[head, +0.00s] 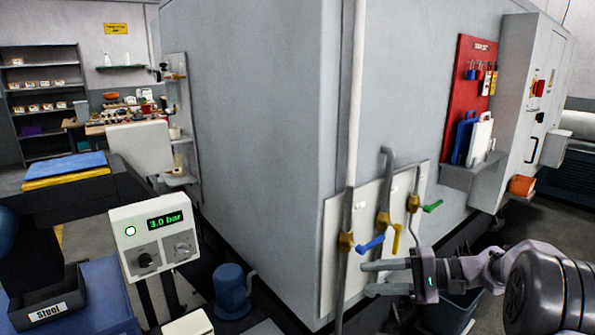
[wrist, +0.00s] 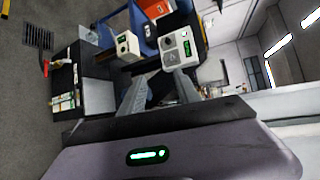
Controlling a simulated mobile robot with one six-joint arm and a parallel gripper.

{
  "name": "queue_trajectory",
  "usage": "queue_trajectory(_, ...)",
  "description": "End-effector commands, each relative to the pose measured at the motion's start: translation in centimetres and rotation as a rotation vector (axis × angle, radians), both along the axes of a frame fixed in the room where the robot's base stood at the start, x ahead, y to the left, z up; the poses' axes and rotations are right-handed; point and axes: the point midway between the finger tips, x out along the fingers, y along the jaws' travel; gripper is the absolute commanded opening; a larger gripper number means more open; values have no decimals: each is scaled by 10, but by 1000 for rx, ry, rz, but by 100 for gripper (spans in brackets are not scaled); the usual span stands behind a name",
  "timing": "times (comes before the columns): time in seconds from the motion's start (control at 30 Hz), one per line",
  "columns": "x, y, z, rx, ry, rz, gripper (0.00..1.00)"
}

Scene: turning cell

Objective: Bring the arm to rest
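My gripper (head: 366,279) is at the lower right of the head view, in front of the machine's valve panel. Its two fingers point left and stand apart with nothing between them. In the wrist view the gripper (wrist: 158,78) also shows two separated fingers, with no object held. My arm comes in from the lower right corner of the head view. The fingers appear below the blue valve handle (head: 370,244) and the yellow valve handle (head: 396,240); I cannot tell how far they are from the panel (head: 333,262).
A green valve handle (head: 432,206) is higher on the right. A red lockout board (head: 467,75) and grey bin (head: 470,178) are on the machine wall. A control box (head: 155,240) reading 3.0 bar stands at left.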

Motion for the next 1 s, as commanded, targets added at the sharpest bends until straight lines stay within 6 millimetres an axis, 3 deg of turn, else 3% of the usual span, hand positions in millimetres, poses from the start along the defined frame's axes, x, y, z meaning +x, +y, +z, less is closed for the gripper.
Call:
queue_trajectory(0.03, -26, 29, 21, -110, 35, 42, 39)
queue_trajectory(0.1, -73, 63, 36, -300, 97, 76, 39)
queue_trajectory(0.2, -147, 90, 46, -565, 132, 64, 39)
queue_trajectory(0.3, -214, 95, 44, -798, 97, -9, 39)
queue_trajectory(0.4, -262, 87, 36, -956, 15, -110, 39)
queue_trajectory(0.5, -288, 78, 28, -1038, -69, -198, 39)
queue_trajectory(0.6, -299, 72, 23, -1069, -116, -248, 39)
queue_trajectory(1.0, -301, 70, 22, -1075, -129, -265, 39)
